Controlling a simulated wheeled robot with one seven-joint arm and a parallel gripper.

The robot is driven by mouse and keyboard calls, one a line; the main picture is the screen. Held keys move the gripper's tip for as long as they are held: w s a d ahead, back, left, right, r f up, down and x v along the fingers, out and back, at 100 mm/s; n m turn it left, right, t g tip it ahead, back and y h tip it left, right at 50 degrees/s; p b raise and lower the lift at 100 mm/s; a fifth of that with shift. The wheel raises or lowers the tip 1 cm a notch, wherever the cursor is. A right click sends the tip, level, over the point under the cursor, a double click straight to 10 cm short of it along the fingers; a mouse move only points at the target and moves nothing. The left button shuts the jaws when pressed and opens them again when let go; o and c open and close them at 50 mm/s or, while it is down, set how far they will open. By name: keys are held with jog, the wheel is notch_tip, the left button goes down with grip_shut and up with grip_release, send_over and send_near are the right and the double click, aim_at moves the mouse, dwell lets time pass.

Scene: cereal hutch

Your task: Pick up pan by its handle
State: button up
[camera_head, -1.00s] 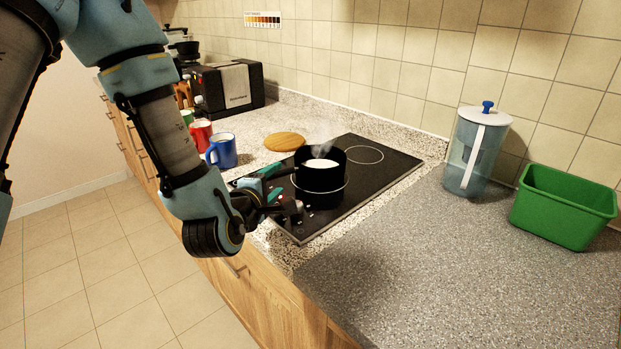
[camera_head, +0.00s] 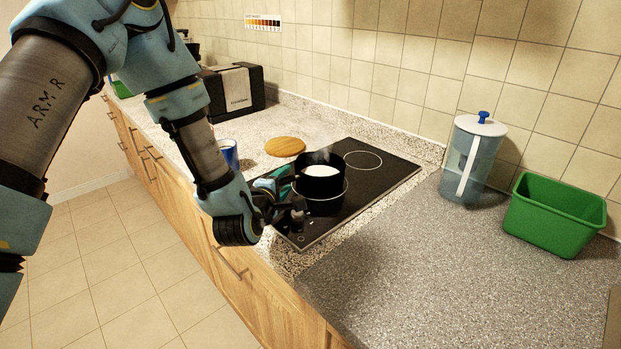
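The pan (camera_head: 319,187) is a black pot with white contents and steam rising from it. It stands upright on the black cooktop (camera_head: 375,180). Its handle points left toward my gripper and is mostly hidden there. My gripper (camera_head: 284,186), with teal and dark parts, is at the left side of the pan, low over the cooktop's front left edge. Its fingers are close to the handle, but they overlap the dark handle and cooktop. I cannot tell whether they touch the handle or are closed on it.
A round wooden board (camera_head: 285,146) lies behind the cooktop. A blue mug (camera_head: 229,154) is partly hidden behind my arm. A black and silver appliance (camera_head: 236,88) stands farther back. A lidded pitcher (camera_head: 472,160) and green bin (camera_head: 555,215) stand right. The grey counter (camera_head: 420,265) is clear in front.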

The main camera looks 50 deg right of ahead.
grip_shut()
dwell(1.1)
